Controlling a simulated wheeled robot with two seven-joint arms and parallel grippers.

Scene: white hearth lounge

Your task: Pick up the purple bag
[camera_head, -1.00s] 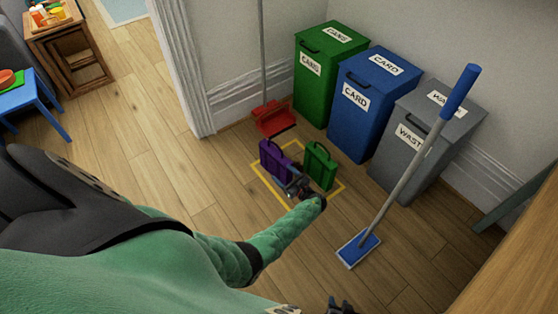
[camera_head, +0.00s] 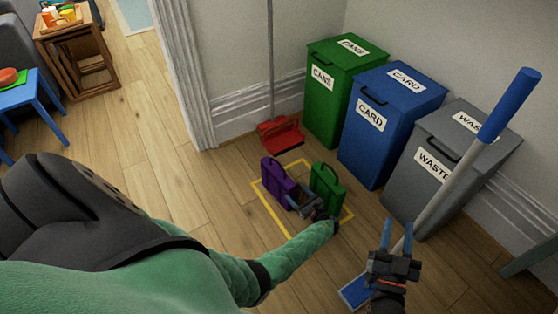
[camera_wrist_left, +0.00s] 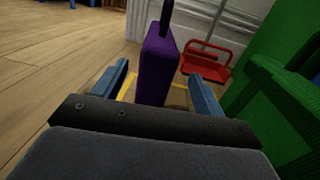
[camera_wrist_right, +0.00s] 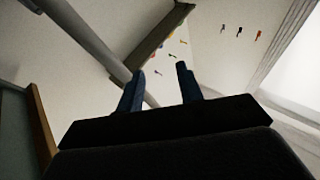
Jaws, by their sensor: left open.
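The purple bag (camera_head: 275,179) stands upright on the floor inside a yellow taped square (camera_head: 268,206). It also shows in the left wrist view (camera_wrist_left: 154,68), narrow end toward me, between the finger directions. My left gripper (camera_head: 302,198) is low beside the bag, at its right in the head view. In the left wrist view the left gripper (camera_wrist_left: 160,82) is open, its blue fingers apart with the bag ahead between them; I cannot tell whether they touch it. My right gripper (camera_head: 398,238) is raised, open and empty near the mop handle; it also shows in its wrist view (camera_wrist_right: 158,84).
A green bag (camera_head: 328,185) stands close right of the left gripper. A red dustpan (camera_head: 281,134) is behind the purple bag. Green (camera_head: 335,110), blue (camera_head: 375,145) and grey (camera_head: 440,180) bins line the wall. A blue-handled mop (camera_head: 455,175) leans at right.

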